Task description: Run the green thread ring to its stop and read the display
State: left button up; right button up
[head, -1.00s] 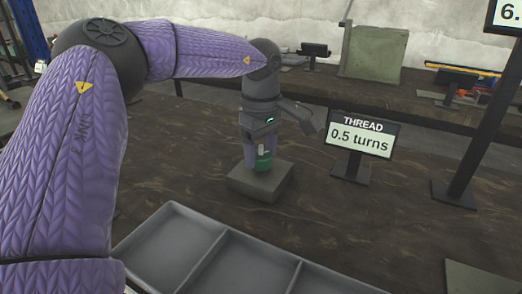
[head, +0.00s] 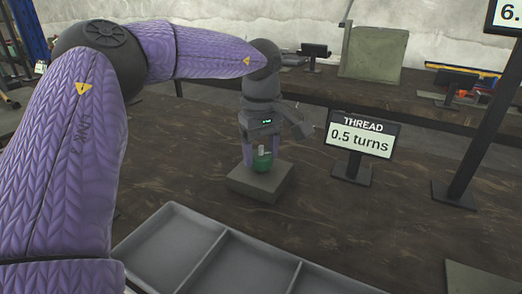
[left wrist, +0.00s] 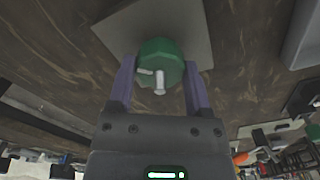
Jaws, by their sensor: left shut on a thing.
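The green thread ring (head: 262,162) sits on a grey block (head: 258,182) on the table, with a pale pin rising from its top. In the left wrist view the green ring (left wrist: 160,50) lies between the two purple fingers, and the pale pin (left wrist: 159,83) shows in front of it. My left gripper (head: 260,158) points down from above and is shut on the ring. The display (head: 361,139) on a stand right of the block is headed THREAD and reads "0.5 turns". My right gripper is not in view.
A grey compartment tray (head: 175,243) stands at the front. Right of the display is a tall post (head: 480,140) carrying another screen (head: 507,15), partly cut off and showing "6.". The table between block and display is clear.

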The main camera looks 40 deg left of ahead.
aim_at(262, 154)
pick_arm(q)
jog(key=o, duration=1.2)
jog(key=shift+o, duration=0.4)
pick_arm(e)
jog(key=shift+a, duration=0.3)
pick_arm(q)
notch_tip(262, 154, up, 10)
jog(key=p, duration=0.4)
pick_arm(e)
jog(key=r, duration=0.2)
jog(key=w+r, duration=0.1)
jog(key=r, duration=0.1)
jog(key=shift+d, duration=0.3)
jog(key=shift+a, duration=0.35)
